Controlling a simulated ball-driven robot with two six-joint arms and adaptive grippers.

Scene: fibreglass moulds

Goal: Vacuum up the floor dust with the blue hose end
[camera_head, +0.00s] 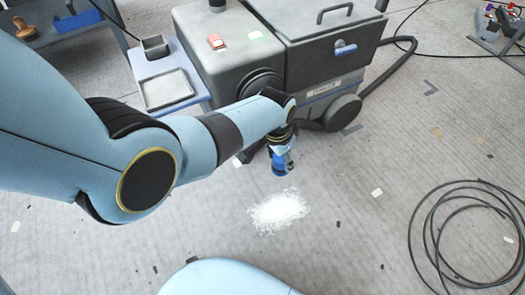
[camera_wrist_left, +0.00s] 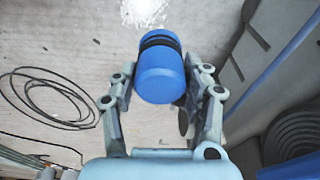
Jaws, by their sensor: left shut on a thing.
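The blue hose end (camera_head: 280,166) is in my left gripper (camera_head: 283,146), held with its mouth pointing down, just behind the white dust (camera_head: 279,211). The dust is a loose patch on the grey floor. In the left wrist view my left gripper (camera_wrist_left: 162,82) has a finger on each side of the blue hose end (camera_wrist_left: 160,82), which has a black band. The dust (camera_wrist_left: 144,11) lies beyond its far end, at the top edge. The gap between hose mouth and floor is hard to judge. My right gripper is out of view.
A large grey wheeled machine (camera_head: 222,72) stands behind the dust, with a side shelf holding a tray (camera_head: 167,90). A coiled black cable (camera_head: 470,235) lies at right. Small scraps dot the floor. The floor right of the dust is mostly clear.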

